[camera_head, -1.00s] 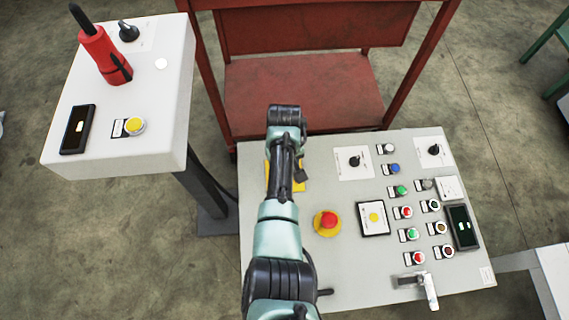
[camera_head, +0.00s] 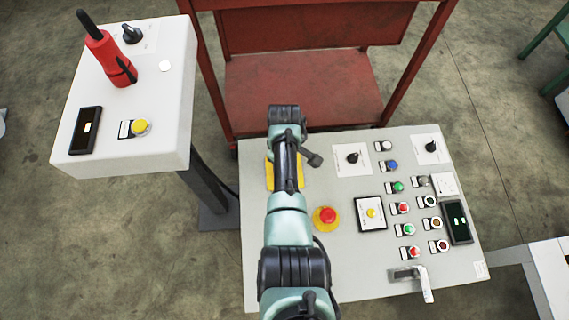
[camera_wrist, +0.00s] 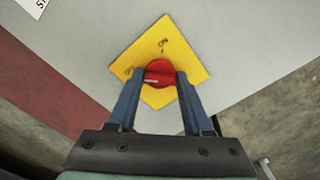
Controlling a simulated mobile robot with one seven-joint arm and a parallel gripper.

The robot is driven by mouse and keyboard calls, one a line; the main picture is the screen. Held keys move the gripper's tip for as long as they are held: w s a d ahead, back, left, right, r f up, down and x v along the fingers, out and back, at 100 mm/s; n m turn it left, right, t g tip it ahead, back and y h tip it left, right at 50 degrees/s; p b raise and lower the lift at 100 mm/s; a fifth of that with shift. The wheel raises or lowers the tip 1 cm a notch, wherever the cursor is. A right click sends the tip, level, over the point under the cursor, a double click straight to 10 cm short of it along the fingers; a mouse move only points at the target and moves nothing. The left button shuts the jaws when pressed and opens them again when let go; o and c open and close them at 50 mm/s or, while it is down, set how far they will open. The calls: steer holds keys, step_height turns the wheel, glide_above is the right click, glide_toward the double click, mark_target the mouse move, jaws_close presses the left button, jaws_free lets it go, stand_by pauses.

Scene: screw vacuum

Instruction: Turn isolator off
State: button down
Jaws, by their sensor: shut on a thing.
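The isolator is a red rotary knob (camera_wrist: 160,67) on a yellow diamond-shaped plate (camera_wrist: 190,55) in the wrist view. "ON" is printed near the plate's top, and small print sits at its left corner. A pale mark on the knob lies roughly level, toward the left. My gripper (camera_wrist: 160,77) is shut on the knob, one blue finger on each side. In the head view my arm hides the knob and my fingers. Only edges of the yellow plate (camera_head: 299,173) show beside the arm, on the grey control panel (camera_head: 330,275).
A red emergency button (camera_head: 327,215) on a yellow disc stands close right of my arm. Several buttons and two black knobs fill the panel's right side. A red cart (camera_head: 300,95) is behind.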

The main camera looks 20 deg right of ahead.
steer(key=shift+w+r, duration=0.1)
steer(key=shift+c, duration=1.6)
jaws_free()
step_height(320, 180, up, 13)
steer(key=p, duration=0.5)
steer(key=shift+p, duration=0.4)
